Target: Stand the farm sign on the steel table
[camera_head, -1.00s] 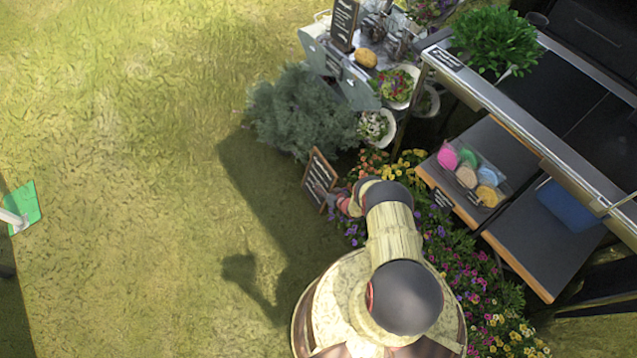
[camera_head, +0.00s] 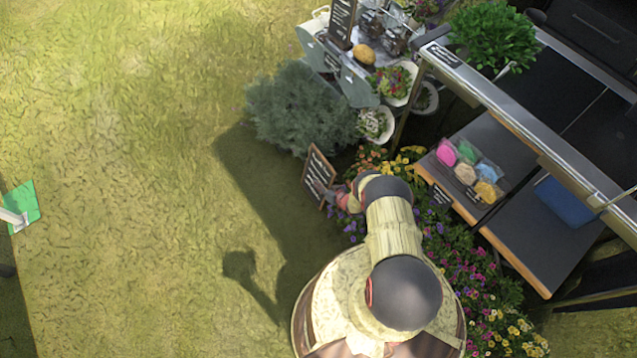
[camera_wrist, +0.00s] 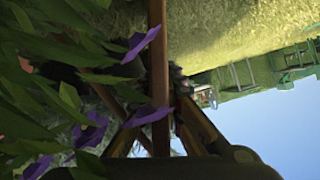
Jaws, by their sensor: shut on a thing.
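The farm sign (camera_head: 319,172), a dark chalkboard with a wooden frame and pale writing, is tilted at the end of my arm, left of the flowers. My gripper (camera_head: 336,196) is shut on its lower right edge. In the wrist view, a brown wooden edge of the sign (camera_wrist: 157,60) runs between the fingers of my gripper (camera_wrist: 155,115). The sign's face is not visible there. A long steel-edged table (camera_head: 520,118) stands at the right with a potted green plant on it. I cannot tell for certain whether it is the steel table.
A grey bush (camera_head: 300,108) stands just above the sign. A grey metal stand (camera_head: 345,75) beyond it holds another chalkboard and jars. Lower shelves (camera_head: 545,235) hold colourful packets and a blue item. Flowers (camera_head: 470,250) lie between my arm and the shelves. Open grass is at the left.

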